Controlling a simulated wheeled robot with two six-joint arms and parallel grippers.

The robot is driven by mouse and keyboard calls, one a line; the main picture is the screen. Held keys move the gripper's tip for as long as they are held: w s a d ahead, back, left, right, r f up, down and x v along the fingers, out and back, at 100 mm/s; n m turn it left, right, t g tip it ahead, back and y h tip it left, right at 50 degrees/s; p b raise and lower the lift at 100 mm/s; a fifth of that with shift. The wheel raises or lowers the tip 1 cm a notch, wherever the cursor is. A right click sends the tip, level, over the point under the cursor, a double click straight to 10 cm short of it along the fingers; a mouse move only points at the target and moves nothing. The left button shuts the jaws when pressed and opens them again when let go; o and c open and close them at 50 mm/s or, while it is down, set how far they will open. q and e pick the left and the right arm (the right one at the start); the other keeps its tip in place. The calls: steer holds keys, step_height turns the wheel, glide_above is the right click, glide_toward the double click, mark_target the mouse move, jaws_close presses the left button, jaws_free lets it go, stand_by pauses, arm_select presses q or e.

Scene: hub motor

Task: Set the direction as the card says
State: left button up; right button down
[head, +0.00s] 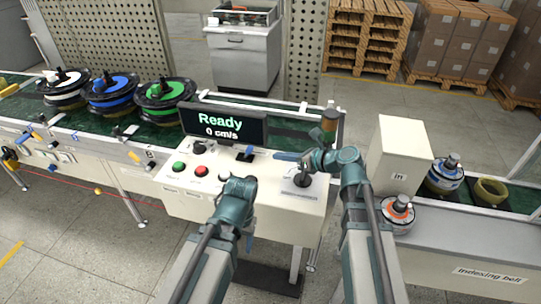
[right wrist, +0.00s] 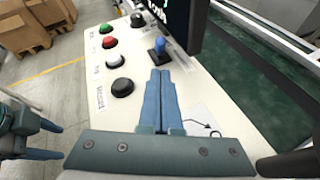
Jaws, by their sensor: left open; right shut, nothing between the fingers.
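The control panel (head: 185,203) stands in the middle of the head view. A blue-topped lever (head: 246,153) stands below the display and also shows in the right wrist view (right wrist: 159,46). My right gripper (head: 276,156) is shut and empty, its fingertips pointing at the lever with a small gap; they also show in the right wrist view (right wrist: 159,71). My left gripper (right wrist: 61,141) is open and empty, at the panel's front edge; its wrist hides part of the panel in the head view. A label reading "in" (head: 398,177) is on a white box.
The display (head: 225,124) reads "Ready, 0 cm/s". Several wheel hubs (head: 112,92) stand on the belt.

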mark_target(260, 165)
steer(key=b+x, duration=0.3)
steer(key=x, duration=0.6)
steer(key=shift+f, duration=0.1)
